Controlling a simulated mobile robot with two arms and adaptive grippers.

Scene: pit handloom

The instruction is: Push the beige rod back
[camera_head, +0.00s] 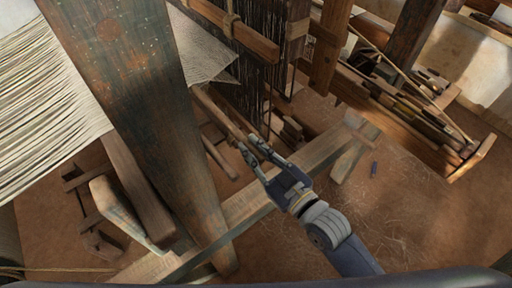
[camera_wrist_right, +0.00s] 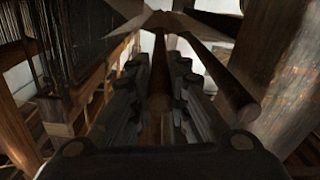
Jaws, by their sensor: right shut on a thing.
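My right gripper (camera_head: 250,142) reaches in from the lower right and is shut on the rod's near end. In the right wrist view the rod (camera_wrist_right: 158,75) lies lengthwise between the two fingers, pointing away toward pale cloth. The fingers hide part of its near end. My left gripper is not in view.
A thick wooden post (camera_head: 145,110) stands left of the rod. A low beam (camera_head: 310,158) crosses below my gripper. Dark hanging threads (camera_head: 222,47) are behind it. A second rod (camera_wrist_right: 222,82) runs close on the right in the wrist view. Open floor (camera_head: 420,215) lies right.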

